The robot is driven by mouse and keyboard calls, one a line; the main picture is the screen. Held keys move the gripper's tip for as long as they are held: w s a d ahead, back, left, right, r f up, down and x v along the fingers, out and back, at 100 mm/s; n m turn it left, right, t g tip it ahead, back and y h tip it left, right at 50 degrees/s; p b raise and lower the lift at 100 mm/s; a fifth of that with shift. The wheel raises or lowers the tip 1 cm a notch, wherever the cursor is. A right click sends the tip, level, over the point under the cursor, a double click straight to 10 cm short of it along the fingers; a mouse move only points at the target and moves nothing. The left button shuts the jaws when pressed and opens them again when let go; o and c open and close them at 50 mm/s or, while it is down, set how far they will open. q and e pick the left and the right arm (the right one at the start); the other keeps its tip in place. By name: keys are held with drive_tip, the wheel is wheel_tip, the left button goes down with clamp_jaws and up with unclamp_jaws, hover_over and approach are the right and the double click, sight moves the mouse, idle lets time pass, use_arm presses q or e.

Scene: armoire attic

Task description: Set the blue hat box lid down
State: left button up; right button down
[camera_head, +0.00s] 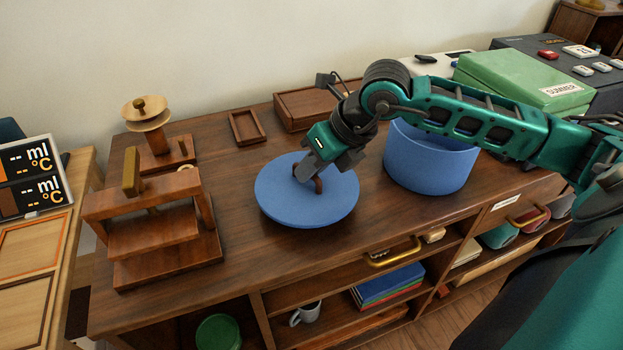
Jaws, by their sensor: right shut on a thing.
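The blue hat box lid (283,205) is a round disc with a brown handle on top. It lies level at the wooden dresser top (235,262), left of the box; whether it touches the wood I cannot tell. My right gripper (310,180) is shut on the lid's handle from above, and its fingers hide part of the handle. The blue hat box (432,165) stands upright and open on the dresser, right of the lid, partly hidden behind my right arm. My left gripper is not in view.
A wooden press (155,240) stands left of the lid, with a wooden spool stand (157,145) behind it. A small tray (247,126) and a shallow wooden box (305,108) lie at the back. A green box (520,75) sits at the right. Bare wood lies between press and lid.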

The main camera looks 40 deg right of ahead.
wheel_tip(320, 180, down, 3)
drive_tip(key=shift+r, duration=0.15)
drive_tip(key=shift+b, duration=0.35)
drive_tip(key=c, duration=1.2)
unclamp_jaws()
